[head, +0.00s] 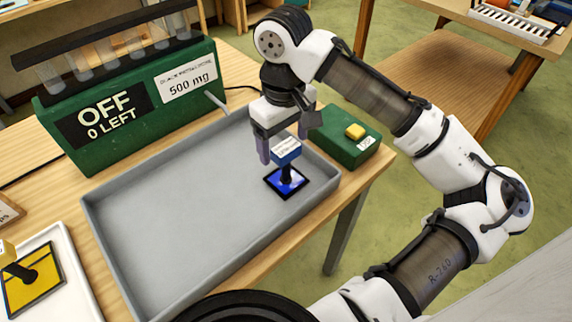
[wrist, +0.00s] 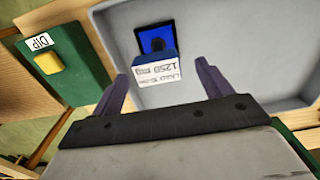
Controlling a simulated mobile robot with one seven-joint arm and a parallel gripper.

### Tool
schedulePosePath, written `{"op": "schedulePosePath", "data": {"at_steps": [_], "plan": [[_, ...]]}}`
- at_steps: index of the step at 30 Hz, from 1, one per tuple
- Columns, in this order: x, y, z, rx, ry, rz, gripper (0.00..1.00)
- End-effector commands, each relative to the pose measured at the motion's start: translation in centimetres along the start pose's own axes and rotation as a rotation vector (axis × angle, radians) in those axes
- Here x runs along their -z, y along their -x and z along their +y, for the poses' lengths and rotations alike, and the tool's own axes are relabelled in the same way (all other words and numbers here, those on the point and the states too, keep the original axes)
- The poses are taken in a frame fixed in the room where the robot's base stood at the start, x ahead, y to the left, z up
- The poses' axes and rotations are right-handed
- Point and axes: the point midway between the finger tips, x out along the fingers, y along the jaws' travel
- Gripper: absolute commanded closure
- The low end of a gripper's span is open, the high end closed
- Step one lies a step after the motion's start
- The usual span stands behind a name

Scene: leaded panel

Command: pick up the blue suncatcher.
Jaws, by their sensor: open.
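The blue suncatcher (head: 286,181) is a blue square panel with a dark edge, lying in the grey tray (head: 150,240) near its right end. A dark stem rises from it to a blue block (head: 287,149) with a white label. My gripper (head: 283,157) is above the panel, with its fingers around the height of the block. In the wrist view, my gripper (wrist: 164,82) is open, and the labelled block (wrist: 158,70) shows between and beyond the fingertips. The blue panel (wrist: 155,39) is partly hidden behind the block. I cannot tell whether a finger touches the block.
A green box with a yellow button (head: 355,131) stands right of the tray. A green machine (head: 125,110) marked "OFF 0 LEFT" stands behind the tray, with tubes on top. A yellow suncatcher (head: 33,280) lies on a white tray (head: 75,285) at left. The grey tray's middle is clear.

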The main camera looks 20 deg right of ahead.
Motion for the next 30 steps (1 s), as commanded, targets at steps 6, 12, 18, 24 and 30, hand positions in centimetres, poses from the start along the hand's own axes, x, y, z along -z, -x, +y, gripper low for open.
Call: {"op": "schedulePosePath", "data": {"at_steps": [6,12,18,24,30], "plan": [[-0.2,-3.0,0.3,0.003,0.0,-0.002,0.22],[-0.2,-4.2,0.3,0.001,0.0,0.0,0.22],[-0.2,-4.2,0.3,0.001,0.0,0.0,0.28],[-0.2,-4.2,0.3,0.001,0.0,0.0,0.55],[-0.2,-4.1,0.3,0.001,0.0,0.0,0.74]]}}
